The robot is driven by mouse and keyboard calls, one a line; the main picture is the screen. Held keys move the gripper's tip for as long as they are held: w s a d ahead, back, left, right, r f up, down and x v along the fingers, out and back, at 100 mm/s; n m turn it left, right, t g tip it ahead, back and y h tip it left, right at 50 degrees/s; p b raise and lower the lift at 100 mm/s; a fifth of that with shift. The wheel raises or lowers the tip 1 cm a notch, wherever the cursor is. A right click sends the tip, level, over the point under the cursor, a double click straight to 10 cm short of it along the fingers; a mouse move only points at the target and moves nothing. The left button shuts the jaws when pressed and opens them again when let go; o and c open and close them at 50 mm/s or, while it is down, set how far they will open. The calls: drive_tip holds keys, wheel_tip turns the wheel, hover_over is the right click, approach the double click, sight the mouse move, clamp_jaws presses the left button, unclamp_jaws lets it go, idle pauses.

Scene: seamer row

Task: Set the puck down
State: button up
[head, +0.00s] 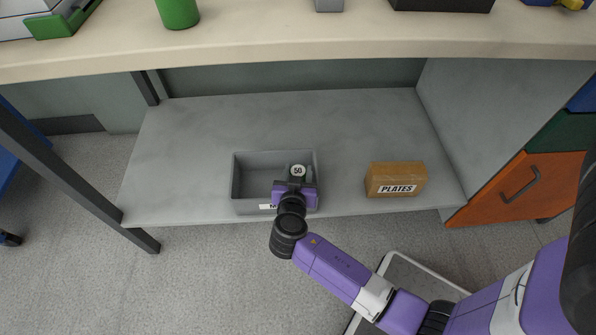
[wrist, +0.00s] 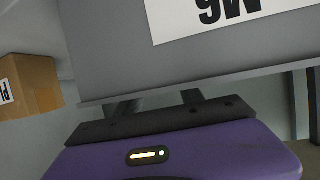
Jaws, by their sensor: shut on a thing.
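The puck, a small round piece with a white top marked "50" (head: 298,170), shows in the head view at the right part of a grey open bin (head: 240,182). My purple gripper (head: 297,181) is shut on the puck, over the bin's near right side. In the wrist view the bin's front wall (wrist: 110,50) fills the top, with a white label that appears upside down. My fingers (wrist: 155,103) pass behind the bin's rim, so their tips and the puck are hidden there. Whether the puck touches the bin floor cannot be seen.
The bin stands near the front edge of a grey lower shelf (head: 190,135). A brown box labelled "PLATES" (head: 395,180) stands to its right, with bare shelf between. The pale worktop (head: 260,50) overhangs the back. Orange drawers (head: 515,190) are at the right.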

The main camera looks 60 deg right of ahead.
drive_tip(key=shift+f, duration=0.3)
drive_tip(key=o, duration=1.2)
drive_tip(key=shift+c, duration=0.2)
drive_tip(key=shift+r, duration=0.1)
